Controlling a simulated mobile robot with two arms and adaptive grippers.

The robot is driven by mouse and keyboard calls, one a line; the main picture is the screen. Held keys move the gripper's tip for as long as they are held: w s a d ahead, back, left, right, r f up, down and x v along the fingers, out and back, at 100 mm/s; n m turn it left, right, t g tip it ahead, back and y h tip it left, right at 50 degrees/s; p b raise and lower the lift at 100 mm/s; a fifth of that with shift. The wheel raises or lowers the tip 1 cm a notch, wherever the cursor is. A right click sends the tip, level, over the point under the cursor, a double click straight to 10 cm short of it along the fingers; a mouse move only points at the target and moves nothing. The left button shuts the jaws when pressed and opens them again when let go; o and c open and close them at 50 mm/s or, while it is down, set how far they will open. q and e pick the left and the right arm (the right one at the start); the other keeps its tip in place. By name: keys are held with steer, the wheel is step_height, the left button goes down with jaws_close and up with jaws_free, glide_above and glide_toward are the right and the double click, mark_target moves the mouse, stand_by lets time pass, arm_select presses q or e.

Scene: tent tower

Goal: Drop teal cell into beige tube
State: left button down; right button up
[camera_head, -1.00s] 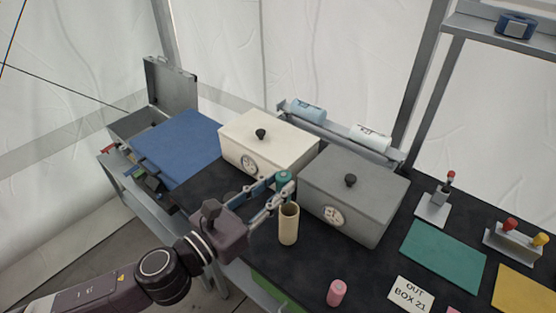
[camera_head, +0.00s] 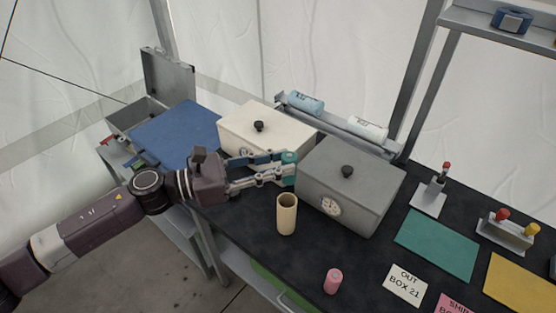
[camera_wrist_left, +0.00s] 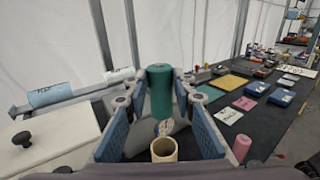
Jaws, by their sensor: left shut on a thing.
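My left gripper (camera_head: 288,171) is shut on the teal cell (camera_head: 289,157) and holds it up in front of the gap between the white and grey boxes. In the left wrist view the teal cell (camera_wrist_left: 160,92) stands upright between the blue-padded fingers. The beige tube (camera_head: 287,216) stands upright on the dark bench, its open top facing up. In the head view the cell appears above the tube and apart from it. In the left wrist view the tube's rim (camera_wrist_left: 164,148) shows below the cell. My right gripper is in neither view.
A white box (camera_head: 262,132) and a grey box (camera_head: 350,185) with black knobs stand behind the tube. A pink cylinder (camera_head: 333,281) stands at the front. A blue mat (camera_head: 178,134) lies at left, a green mat (camera_head: 437,245) at right. Bench between tube and pink cylinder is clear.

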arm_select(q)
step_height(320, 180, down, 8)
steer(key=b, duration=0.4)
steer(key=shift+r, duration=0.2)
steer(key=shift+f+b, duration=0.85)
steer(key=shift+f, duration=0.1)
steer(key=c, duration=1.5)
jaws_free()
steer(key=shift+c, duration=0.2)
step_height(320, 180, up, 7)
steer(key=p, duration=0.4)
